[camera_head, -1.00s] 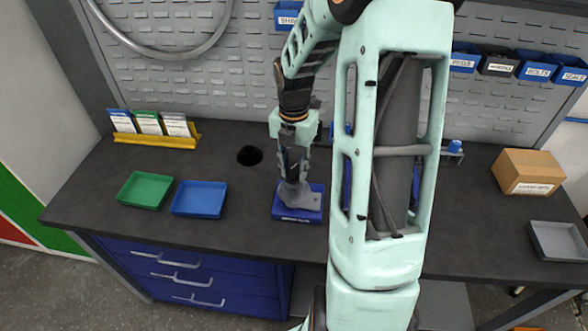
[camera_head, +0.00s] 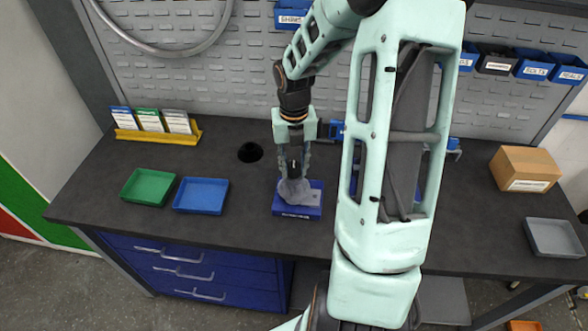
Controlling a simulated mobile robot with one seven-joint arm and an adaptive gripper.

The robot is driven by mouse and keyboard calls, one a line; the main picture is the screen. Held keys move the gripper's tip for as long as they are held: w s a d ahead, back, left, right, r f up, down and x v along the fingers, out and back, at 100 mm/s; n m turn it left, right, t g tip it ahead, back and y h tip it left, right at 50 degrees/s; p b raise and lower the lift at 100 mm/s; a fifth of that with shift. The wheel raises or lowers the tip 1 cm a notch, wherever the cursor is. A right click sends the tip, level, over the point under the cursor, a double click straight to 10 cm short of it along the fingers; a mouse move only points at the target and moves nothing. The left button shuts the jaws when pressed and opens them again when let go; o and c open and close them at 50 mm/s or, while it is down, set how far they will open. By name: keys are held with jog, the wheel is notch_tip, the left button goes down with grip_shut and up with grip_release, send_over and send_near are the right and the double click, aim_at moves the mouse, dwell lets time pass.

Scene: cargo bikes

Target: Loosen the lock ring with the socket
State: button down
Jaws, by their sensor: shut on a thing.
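My gripper (camera_head: 294,176) points straight down over a blue block (camera_head: 298,211) with a pale label on its front, near the middle of the bench. Its fingers stand on both sides of a dark upright piece (camera_head: 294,160), apparently the socket tool, and are shut on it. A grey part (camera_head: 306,197) lies on top of the blue block, directly under the fingertips, and the held piece seems to reach down to it. The lock ring cannot be made out; the fingers and the small size hide the contact.
A green tray (camera_head: 148,188) and a blue tray (camera_head: 201,196) lie left of the block, with a round hole (camera_head: 250,152) behind. A yellow card rack (camera_head: 157,136) stands back left. A cardboard box (camera_head: 525,168) and grey tray (camera_head: 556,238) are at right. My arm hides the bench's middle right.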

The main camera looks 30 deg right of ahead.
jog(key=shift+s+f, duration=0.2)
jog(key=n, duration=0.4)
jog(key=shift+s+f+n, duration=0.1)
jog(key=shift+n, duration=1.2)
jog(key=shift+r, duration=0.25)
jog(key=shift+w+r, duration=0.25)
jog(key=shift+r, duration=0.7)
